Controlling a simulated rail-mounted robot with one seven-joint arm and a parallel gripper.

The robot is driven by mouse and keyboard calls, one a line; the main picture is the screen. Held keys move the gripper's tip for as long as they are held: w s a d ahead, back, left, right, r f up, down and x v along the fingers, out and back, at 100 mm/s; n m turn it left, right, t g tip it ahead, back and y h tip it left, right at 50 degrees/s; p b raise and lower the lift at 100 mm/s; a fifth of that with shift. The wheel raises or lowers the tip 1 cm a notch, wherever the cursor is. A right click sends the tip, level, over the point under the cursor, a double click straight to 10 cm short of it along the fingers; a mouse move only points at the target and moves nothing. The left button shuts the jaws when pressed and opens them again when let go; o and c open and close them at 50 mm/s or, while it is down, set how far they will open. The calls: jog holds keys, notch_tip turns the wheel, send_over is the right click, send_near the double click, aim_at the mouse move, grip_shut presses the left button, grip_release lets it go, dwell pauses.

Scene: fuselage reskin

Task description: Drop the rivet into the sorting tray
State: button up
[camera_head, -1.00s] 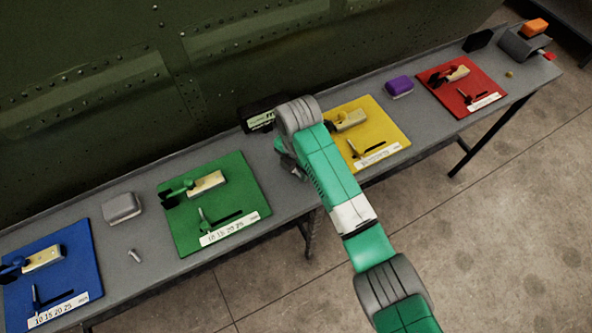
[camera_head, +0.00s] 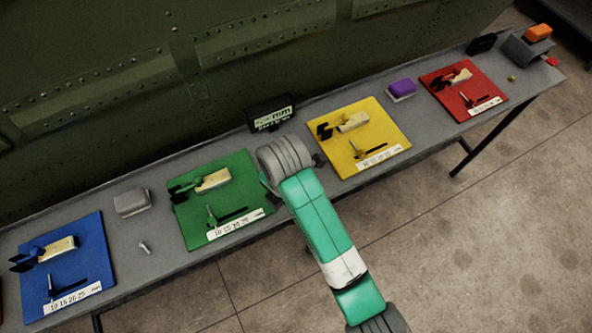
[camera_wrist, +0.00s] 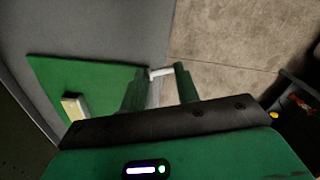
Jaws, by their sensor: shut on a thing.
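In the wrist view my gripper (camera_wrist: 166,84) is shut on a small pale silver rivet (camera_wrist: 160,72), which lies across between the fingertips. Below it in that view are the edge of the green mat (camera_wrist: 70,72) and the floor. In the head view my arm's grey wrist is over the bench between the green mat (camera_head: 240,165) and the yellow mat (camera_head: 385,115), and it hides the fingers and the held rivet. Another small silver rivet-like piece (camera_head: 145,247) lies on the bench. I cannot clearly identify the sorting tray; a dark container-like thing (camera_wrist: 290,95) shows at the right of the wrist view.
A small display (camera_head: 271,113) stands at the back of the bench. Blue (camera_head: 85,230) and red (camera_head: 435,82) mats carry small fixtures. A grey block (camera_head: 131,203), a purple block (camera_head: 402,88) and a grey holder with an orange block (camera_head: 538,32) stand there too. The fuselage wall rises behind.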

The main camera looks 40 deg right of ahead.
jog(key=a, duration=0.1)
jog(key=s+a, duration=0.1)
jog(key=s+a+p, duration=0.1)
jog(key=shift+a+r, duration=0.25)
jog(key=shift+a, duration=0.15)
